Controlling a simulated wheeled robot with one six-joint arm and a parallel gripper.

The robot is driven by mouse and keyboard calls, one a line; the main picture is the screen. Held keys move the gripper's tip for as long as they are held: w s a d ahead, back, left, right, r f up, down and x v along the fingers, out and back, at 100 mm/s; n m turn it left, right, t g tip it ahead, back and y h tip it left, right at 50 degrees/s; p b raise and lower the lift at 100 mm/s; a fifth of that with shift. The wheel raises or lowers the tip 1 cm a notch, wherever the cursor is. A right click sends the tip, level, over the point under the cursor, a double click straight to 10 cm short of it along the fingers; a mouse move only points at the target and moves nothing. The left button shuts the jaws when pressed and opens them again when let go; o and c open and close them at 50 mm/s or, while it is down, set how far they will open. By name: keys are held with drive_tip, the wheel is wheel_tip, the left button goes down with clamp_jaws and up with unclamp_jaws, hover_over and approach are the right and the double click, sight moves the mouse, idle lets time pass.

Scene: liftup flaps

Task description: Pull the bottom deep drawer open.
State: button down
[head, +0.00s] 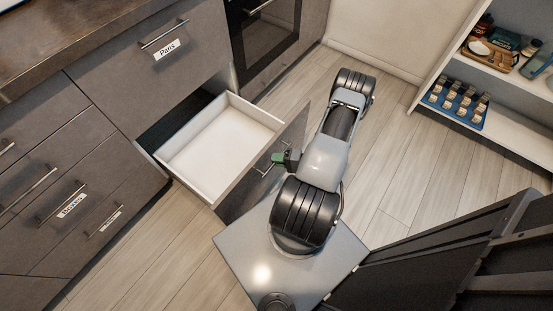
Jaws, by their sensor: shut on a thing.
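The bottom deep drawer (205,150) of the cabinet stands pulled well out in the head view. Its white inside is empty, and its grey front faces my arm. My gripper (276,159), with green at its fingers, is at the bar handle (265,170) on that front and is shut on it. The fingertips are small in the picture and partly hide the handle.
A closed drawer labelled "Pans" (165,50) is above the open one. Closed drawers (75,200) are at left and an oven (262,35) behind. Shelves (500,115) with a blue tray stand at right. Wooden floor (390,160) is clear between them.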

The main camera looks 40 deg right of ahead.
drive_tip(key=c, duration=1.2)
unclamp_jaws()
drive_tip(key=p+v, duration=0.2)
drive_tip(key=v, duration=1.2)
drive_tip(key=shift+a, duration=0.1)
